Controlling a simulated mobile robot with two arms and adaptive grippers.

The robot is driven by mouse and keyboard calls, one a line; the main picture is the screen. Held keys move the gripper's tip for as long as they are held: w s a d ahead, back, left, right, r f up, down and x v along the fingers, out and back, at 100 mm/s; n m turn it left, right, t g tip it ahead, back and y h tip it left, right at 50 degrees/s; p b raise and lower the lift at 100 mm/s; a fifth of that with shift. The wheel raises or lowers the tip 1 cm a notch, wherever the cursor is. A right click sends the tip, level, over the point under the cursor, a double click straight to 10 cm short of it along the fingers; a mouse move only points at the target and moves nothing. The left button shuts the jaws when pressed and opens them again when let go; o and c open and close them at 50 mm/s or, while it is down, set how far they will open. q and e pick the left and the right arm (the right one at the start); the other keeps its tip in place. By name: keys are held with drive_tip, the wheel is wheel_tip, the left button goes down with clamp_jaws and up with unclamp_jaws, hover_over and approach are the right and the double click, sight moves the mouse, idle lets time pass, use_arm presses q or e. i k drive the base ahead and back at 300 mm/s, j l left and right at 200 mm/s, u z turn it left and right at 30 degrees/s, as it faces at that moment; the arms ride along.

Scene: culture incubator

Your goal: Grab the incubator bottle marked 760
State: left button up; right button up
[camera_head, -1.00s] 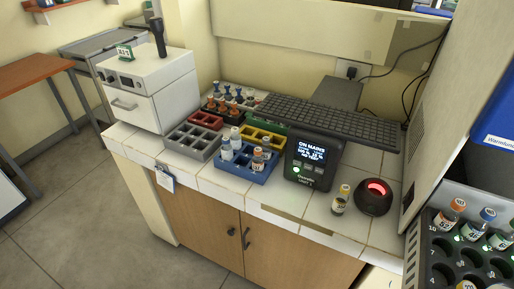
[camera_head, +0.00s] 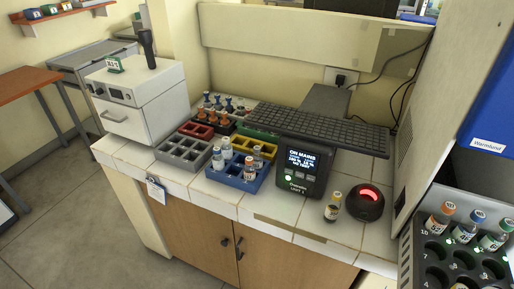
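Neither of my grippers is in view. At the right, a dark rack (camera_head: 412,262) with numbered round holes holds an orange-capped bottle (camera_head: 438,222), a blue-capped bottle (camera_head: 468,227) and a pale-capped bottle (camera_head: 496,236) in its back row. Their labels carry numbers too small to read surely; I cannot tell which one is marked 760. Part of another cap shows at the bottom edge. A single bottle (camera_head: 332,208) with an orange-yellow cap stands upright on the white counter, left of a round black device.
The counter (camera_head: 292,222) also bears a blue rack (camera_head: 226,176) with several bottles, a grey rack (camera_head: 184,152), a black display unit (camera_head: 305,172), a keyboard (camera_head: 318,130), a black device with a red light (camera_head: 366,203) and a white box-shaped machine (camera_head: 135,100). The counter's front strip is mostly clear.

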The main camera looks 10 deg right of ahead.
sight(226, 149)
drive_tip(key=z, duration=0.25)
drive_tip(key=i+j+z, duration=0.2)
drive_tip(key=j+z, duration=0.2)
drive_tip(key=i+j+z, duration=0.1)
drive_tip(key=j+z, duration=0.7)
drive_tip(key=j, duration=0.15)
